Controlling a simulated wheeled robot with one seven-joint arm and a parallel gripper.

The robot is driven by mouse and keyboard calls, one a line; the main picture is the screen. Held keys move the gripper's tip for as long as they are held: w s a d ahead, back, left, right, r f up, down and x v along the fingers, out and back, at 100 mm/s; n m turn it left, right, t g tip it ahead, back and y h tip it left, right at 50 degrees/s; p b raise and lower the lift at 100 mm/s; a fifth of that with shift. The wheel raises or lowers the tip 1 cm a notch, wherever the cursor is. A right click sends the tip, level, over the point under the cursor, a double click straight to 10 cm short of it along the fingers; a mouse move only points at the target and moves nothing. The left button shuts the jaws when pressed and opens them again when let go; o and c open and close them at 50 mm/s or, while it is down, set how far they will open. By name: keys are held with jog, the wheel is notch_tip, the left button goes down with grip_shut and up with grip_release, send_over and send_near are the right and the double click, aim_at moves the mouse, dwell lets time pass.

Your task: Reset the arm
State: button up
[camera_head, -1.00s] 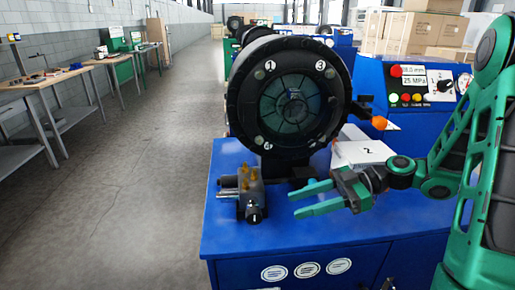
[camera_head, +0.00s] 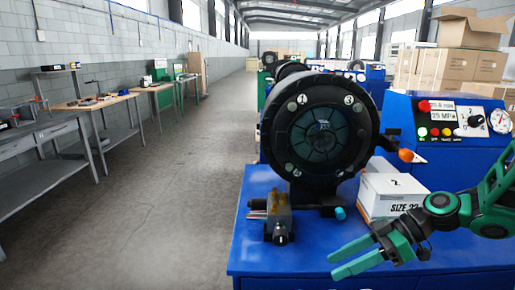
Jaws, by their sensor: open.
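My gripper (camera_head: 352,258) is at the lower right, over the front part of the blue crimper bench (camera_head: 300,255). Its green fingers point left, spread apart with nothing between them. My green and dark arm (camera_head: 470,210) reaches in from the right edge. The round black crimper head (camera_head: 320,127) stands behind the gripper, with numbered marks around its dark ring opening. A metal valve block (camera_head: 279,215) with brass fittings sits on the bench left of the gripper, apart from it. A white box marked "SIZE" (camera_head: 388,195) stands on the bench just behind the gripper.
A blue control panel (camera_head: 450,125) with a red button, coloured lamps and a gauge is at the right. An orange-tipped part (camera_head: 405,155) sticks out beside the head. Wooden workbenches (camera_head: 95,102) line the left wall. The grey floor aisle (camera_head: 190,180) between is clear.

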jog(key=s+d+r+m+h, duration=0.3)
jog(key=s+d+m+h, duration=0.8)
jog(key=s+d+m, duration=0.7)
jog(key=d+m, duration=0.2)
jog(key=m, duration=0.1)
jog(key=shift+s+d, duration=0.15)
jog(key=shift+d, duration=0.1)
jog(key=shift+w+f, duration=0.2)
jog(key=shift+w, duration=0.4)
